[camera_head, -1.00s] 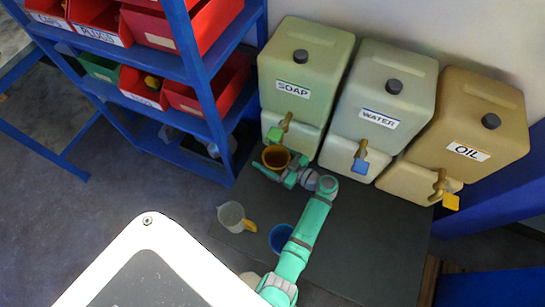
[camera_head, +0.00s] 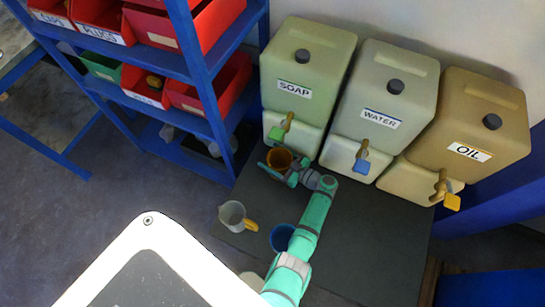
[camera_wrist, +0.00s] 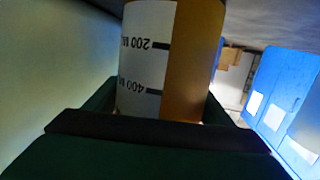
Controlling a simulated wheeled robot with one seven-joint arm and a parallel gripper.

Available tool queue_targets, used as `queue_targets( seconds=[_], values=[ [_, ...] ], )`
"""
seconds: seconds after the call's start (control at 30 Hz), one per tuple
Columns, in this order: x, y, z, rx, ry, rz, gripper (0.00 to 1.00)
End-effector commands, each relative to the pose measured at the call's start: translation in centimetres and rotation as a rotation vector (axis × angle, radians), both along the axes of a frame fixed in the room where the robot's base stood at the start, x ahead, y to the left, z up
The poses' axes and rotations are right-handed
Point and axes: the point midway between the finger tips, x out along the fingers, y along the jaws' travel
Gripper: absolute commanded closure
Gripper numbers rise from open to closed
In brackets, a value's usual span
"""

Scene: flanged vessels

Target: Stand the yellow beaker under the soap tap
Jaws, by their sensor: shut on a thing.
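The yellow beaker (camera_head: 279,158) stands or is held near the dark table's back left, just in front of the container labelled SOAP (camera_head: 305,75). The soap tap (camera_head: 286,122) has a brown spout and a green handle; the beaker is below it and slightly to its left in the head view. My gripper (camera_head: 282,174) is shut on the beaker. In the wrist view the beaker (camera_wrist: 190,60) fills the space between the dark green jaws, with a white scale marked 200 and 400. Whether its base touches the table is hidden.
Containers labelled WATER (camera_head: 378,95) and OIL (camera_head: 470,135) stand to the right with their own taps. A clear beaker with a yellow handle (camera_head: 234,214) and a blue beaker (camera_head: 281,237) stand in front. A blue shelf with red bins (camera_head: 232,85) rises at the left.

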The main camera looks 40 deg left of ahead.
Motion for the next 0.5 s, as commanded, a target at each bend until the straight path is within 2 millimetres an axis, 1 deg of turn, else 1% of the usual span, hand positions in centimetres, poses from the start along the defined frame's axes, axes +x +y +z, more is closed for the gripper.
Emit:
queue_targets(
  seconds=[0.23, 0.27, 0.3, 0.33, 0.5],
  values=[
    [0.00, 0.09, -0.16, 0.001, 0.000, 0.001, 0.54],
    [-0.02, 0.07, -0.18, 0.000, 0.000, 0.001, 0.17],
    [-0.01, 0.04, -0.17, 0.000, 0.000, 0.000, 0.08],
    [0.01, 0.01, -0.16, 0.000, 0.000, 0.000, 0.06],
    [0.02, -0.01, -0.16, 0.000, 0.000, 0.000, 0.06]
  ],
)
